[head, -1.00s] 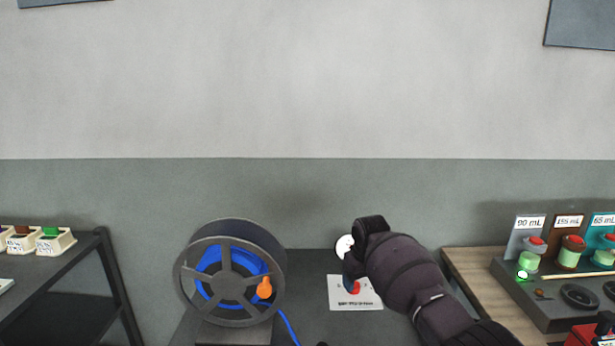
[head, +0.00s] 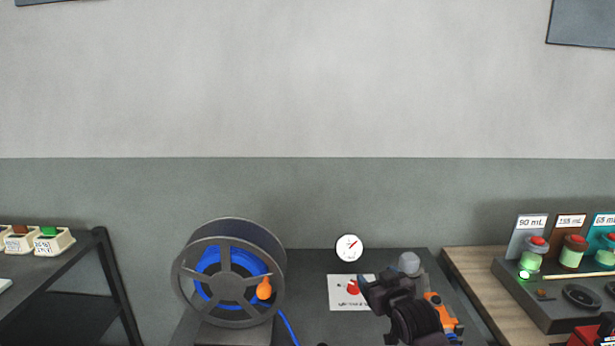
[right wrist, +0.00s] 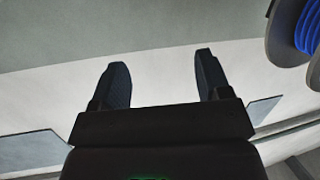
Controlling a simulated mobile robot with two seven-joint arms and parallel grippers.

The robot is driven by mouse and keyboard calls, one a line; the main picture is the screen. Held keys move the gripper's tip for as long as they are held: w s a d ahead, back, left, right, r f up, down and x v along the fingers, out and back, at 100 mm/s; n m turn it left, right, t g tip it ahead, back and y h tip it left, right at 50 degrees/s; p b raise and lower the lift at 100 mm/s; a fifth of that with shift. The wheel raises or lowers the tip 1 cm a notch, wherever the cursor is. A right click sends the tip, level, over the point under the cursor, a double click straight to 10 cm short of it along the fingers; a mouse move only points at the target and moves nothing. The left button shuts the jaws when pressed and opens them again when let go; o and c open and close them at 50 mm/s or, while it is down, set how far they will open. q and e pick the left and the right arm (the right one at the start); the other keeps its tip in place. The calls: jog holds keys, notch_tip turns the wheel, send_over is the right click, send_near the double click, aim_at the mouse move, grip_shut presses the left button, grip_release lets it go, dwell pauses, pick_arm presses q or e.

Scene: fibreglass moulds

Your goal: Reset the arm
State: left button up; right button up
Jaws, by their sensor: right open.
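My right gripper (head: 372,285) is over the dark middle table, just right of and partly in front of a white card with a red knob. In the right wrist view its two fingers (right wrist: 162,80) stand well apart with nothing between them. The wrist view is tilted and shows wall and part of the blue reel behind the fingers. My left gripper is not in view.
A hose reel (head: 228,272) with blue hose stands left on the dark table. A round gauge (head: 348,248), a white card (head: 340,291) and an orange tool (head: 441,312) are near my right gripper. A dispenser panel (head: 545,300) stands right; a dark shelf (head: 60,262) stands left.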

jog(key=s+d+f+m+g+h, duration=0.1)
jog(key=s+d+f, duration=0.2)
jog(key=s+f, duration=0.4)
jog(key=s+d+f+m+g+h, duration=0.1)
jog(key=s+d+f, duration=0.3)
jog(key=s, duration=1.3)
jog(key=s+d+f+m+g+h, duration=0.1)
jog(key=s+d+f, duration=0.3)
jog(key=s+f, duration=0.6)
jog(key=shift+s+d, duration=0.15)
jog(key=shift+s, duration=1.1)
